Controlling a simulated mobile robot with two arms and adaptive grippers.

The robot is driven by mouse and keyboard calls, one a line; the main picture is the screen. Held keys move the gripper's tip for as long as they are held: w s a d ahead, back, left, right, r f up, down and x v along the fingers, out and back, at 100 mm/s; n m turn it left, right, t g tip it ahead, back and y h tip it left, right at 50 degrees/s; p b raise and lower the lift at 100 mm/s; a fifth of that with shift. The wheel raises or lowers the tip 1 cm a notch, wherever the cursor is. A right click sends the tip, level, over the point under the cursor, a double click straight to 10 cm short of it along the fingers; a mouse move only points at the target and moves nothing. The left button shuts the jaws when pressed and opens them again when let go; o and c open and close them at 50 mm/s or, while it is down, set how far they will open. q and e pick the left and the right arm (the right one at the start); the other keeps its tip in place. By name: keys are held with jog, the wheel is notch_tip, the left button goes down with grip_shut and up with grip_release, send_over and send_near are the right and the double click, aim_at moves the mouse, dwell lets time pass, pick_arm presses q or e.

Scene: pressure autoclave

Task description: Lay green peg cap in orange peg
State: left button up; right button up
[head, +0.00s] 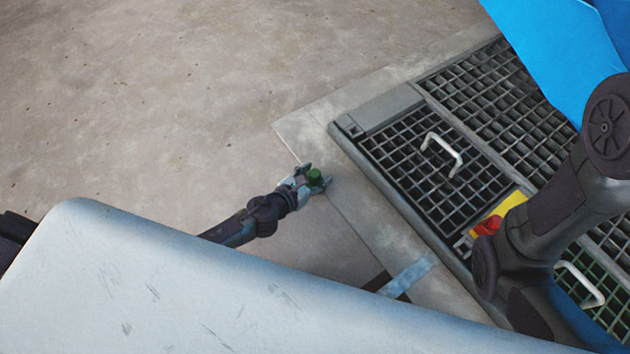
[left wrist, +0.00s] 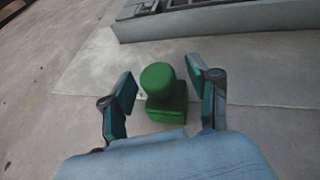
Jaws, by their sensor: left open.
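The green peg cap (head: 314,175) has a round knob on a square base. In the left wrist view the green peg cap (left wrist: 166,100) is upright between the two fingers, with visible gaps on both sides. My left gripper (head: 316,178) is open around it, low over the pale floor, and shows in the left wrist view (left wrist: 161,80) too. I cannot tell whether the cap's base touches the floor. I cannot make out an orange peg in either view. My right gripper does not show.
A dark metal grating (head: 435,165) in a raised frame lies to the right of the left gripper, with a pale handle (head: 441,153) on it. A yellow and red part (head: 500,212) sits farther right. A blue panel (head: 560,45) is at top right. Floor (head: 200,90) behind is clear.

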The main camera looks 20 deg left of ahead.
pick_arm(q)
grip_shut()
dwell(0.4)
